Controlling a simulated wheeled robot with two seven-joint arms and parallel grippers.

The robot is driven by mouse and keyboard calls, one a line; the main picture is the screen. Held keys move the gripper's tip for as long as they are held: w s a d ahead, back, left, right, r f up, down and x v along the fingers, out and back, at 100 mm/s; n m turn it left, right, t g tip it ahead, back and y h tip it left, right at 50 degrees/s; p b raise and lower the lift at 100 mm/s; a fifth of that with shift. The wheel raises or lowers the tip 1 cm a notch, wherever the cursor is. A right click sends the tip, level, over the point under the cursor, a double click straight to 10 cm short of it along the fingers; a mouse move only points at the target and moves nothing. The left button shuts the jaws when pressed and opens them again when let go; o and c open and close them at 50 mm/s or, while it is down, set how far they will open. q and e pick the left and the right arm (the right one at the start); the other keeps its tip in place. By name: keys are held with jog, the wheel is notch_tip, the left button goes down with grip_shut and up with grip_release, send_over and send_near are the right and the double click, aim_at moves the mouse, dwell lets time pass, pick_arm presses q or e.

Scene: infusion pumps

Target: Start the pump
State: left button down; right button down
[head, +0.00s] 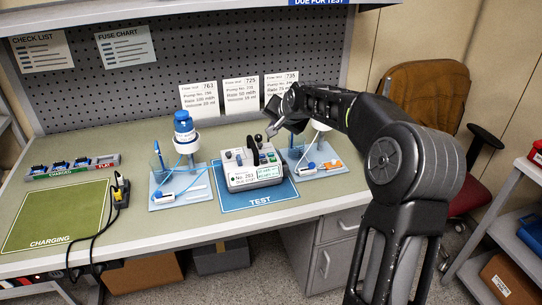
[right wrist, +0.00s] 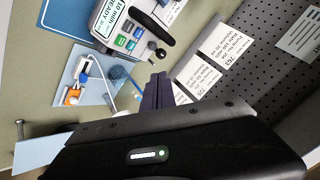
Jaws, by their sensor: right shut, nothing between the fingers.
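The infusion pump (head: 243,181), a pale box with a dark handle, stands on the blue TEST mat (head: 232,204). Its front carries a label that seems to read "No. 203" and a green-lit display. In the right wrist view the pump (right wrist: 101,22) shows a display reading "READY", with green and blue buttons (right wrist: 126,42) and a dark knob beside them. My right gripper (head: 272,131) is above and behind the pump's right side, apart from it. Its dark fingers (right wrist: 158,78) are shut and empty. My left gripper is not in view.
A blue-capped bottle (head: 184,127) on a stand is left of the pump. A tray with a syringe-like orange-and-blue part (right wrist: 75,92) is on its right, partly behind my arm. Cards (head: 241,95) stand behind. The green CHARGING mat (head: 52,222) is at left.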

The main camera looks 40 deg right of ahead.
jog(key=shift+f, duration=0.1)
jog(key=b, duration=0.5)
send_over(271, 156)
jog(key=s, duration=0.3)
jog(key=f, duration=0.7)
jog(key=shift+a+f, duration=0.35)
jog(key=shift+a, duration=0.05)
jog(key=shift+f+b, duration=0.55)
dwell(0.4)
jog(key=shift+f+b, duration=0.4)
jog(key=shift+b, duration=0.1)
jog(key=shift+f+b, duration=0.45)
jog(key=shift+f, duration=0.05)
dwell(0.5)
jog(key=shift+r, duration=0.15)
dwell(0.3)
jog(key=shift+r+p, duration=0.55)
jog(key=shift+r, duration=0.25)
